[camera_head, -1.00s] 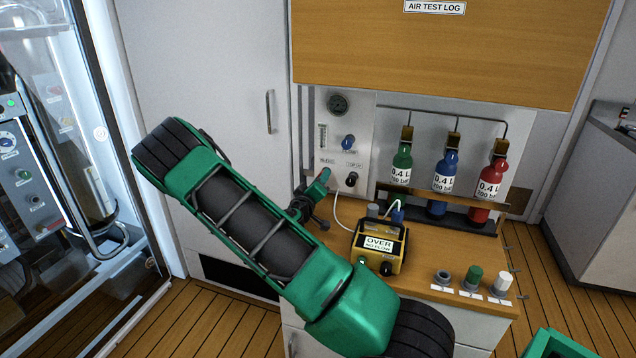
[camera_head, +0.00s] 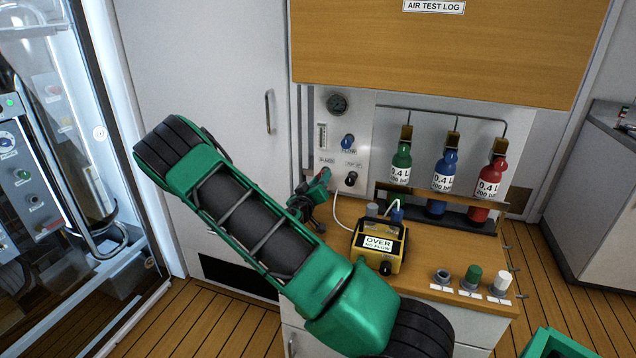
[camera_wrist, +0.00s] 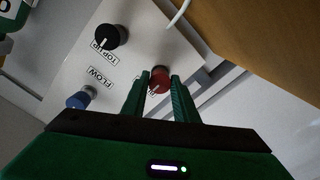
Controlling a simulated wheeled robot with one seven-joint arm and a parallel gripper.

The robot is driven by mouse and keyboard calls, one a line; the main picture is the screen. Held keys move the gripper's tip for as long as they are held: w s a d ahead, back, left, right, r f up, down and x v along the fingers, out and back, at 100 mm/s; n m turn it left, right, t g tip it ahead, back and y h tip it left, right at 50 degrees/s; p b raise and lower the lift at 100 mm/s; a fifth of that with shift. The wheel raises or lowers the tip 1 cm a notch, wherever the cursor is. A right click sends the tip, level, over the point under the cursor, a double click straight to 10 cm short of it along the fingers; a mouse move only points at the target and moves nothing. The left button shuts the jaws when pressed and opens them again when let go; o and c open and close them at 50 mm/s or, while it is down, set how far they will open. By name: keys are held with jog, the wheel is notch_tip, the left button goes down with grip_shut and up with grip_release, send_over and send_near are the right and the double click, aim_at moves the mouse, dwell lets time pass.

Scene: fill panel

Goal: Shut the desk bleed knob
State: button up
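In the wrist view a red knob (camera_wrist: 159,78) with a white mark stands on the pale panel (camera_wrist: 72,70), between and just past my fingertips. I take it for the bleed knob; its label is mostly covered there. In the head view the small BLEED label (camera_head: 327,160) shows on the panel, and the knob below it is hidden behind my gripper (camera_head: 320,180). In the wrist view my gripper (camera_wrist: 161,80) is open, its two green fingers flanking the knob with a gap between them. I cannot tell whether either finger touches it.
A black TOP UP knob (camera_wrist: 110,37) and a blue FLOW knob (camera_wrist: 79,99) sit nearby on the panel. A white hose (camera_head: 341,215) hangs close to my gripper. A yellow meter (camera_head: 380,245) stands on the wooden desk (camera_head: 425,270); bottles hang at the right.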

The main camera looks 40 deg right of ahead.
jog(key=o, duration=0.3)
jog(key=v, duration=1)
jog(key=shift+s+a, duration=0.1)
jog(key=shift+a, duration=0.25)
jog(key=shift+s+d, duration=0.1)
